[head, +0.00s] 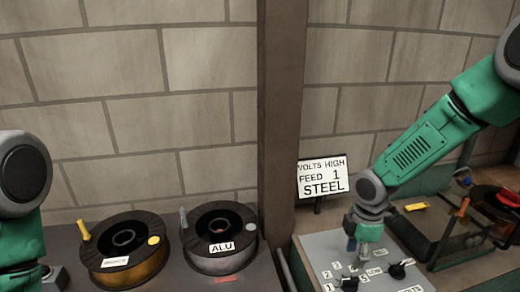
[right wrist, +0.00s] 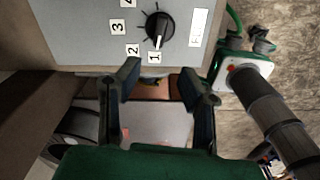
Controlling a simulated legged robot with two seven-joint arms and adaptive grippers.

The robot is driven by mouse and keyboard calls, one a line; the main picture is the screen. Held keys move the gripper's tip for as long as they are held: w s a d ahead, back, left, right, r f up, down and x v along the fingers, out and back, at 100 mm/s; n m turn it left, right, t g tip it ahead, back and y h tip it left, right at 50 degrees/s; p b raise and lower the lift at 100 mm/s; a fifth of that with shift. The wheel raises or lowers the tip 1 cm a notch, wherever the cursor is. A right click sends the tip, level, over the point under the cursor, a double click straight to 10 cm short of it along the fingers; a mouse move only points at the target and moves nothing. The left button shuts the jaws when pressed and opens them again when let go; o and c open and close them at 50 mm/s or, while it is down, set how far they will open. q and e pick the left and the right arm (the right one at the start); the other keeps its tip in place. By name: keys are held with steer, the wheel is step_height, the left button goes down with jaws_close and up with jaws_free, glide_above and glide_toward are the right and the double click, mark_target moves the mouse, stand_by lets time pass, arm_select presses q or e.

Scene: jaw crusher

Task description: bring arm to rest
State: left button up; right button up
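My right arm (head: 420,140) comes in from the right and reaches down over a grey control panel (head: 322,243). My right gripper (head: 357,248) points down above the panel. In the right wrist view its two fingers (right wrist: 168,85) stand apart with nothing between them. The panel also shows there (right wrist: 90,30), with a black knob (right wrist: 158,27) just ahead of the fingers, pointing at the 1. My left arm (head: 22,190) shows at the left edge, and its gripper is out of frame.
A sign (head: 323,177) reads VOLTS HIGH, FEED 1, STEEL. An orange wire spool (head: 124,247) and a spool marked ALU (head: 220,237) lie left of the brown post (head: 281,100). A clear-sided box (head: 445,232) stands right of the panel. A grey-black cylinder (right wrist: 265,105) is right of the fingers.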

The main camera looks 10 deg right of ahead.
steer(key=s+a+f+m, duration=0.1)
steer(key=s+f, duration=0.1)
steer(key=s+a+f+m, duration=0.1)
steer(key=s+f, duration=0.1)
steer(key=s+a+f+m+y, duration=0.1)
steer(key=s+f, duration=0.1)
steer(key=shift+s+f+g, duration=0.1)
steer(key=shift+s+g, duration=0.2)
steer(key=s+f+m, duration=0.3)
steer(key=s+m, duration=0.2)
steer(key=s, duration=0.3)
steer(key=s+d+f+m, duration=0.15)
steer(key=s+m, duration=0.25)
steer(key=s, duration=0.5)
steer(key=s+f+m, duration=0.4)
steer(key=s+m, duration=0.1)
steer(key=s, duration=0.3)
step_height(320, 180, down, 7)
steer(key=w+a+t+h+b, duration=0.1)
steer(key=b, duration=0.7)
steer(key=shift+w+n, duration=0.35)
steer(key=shift+n, duration=0.05)
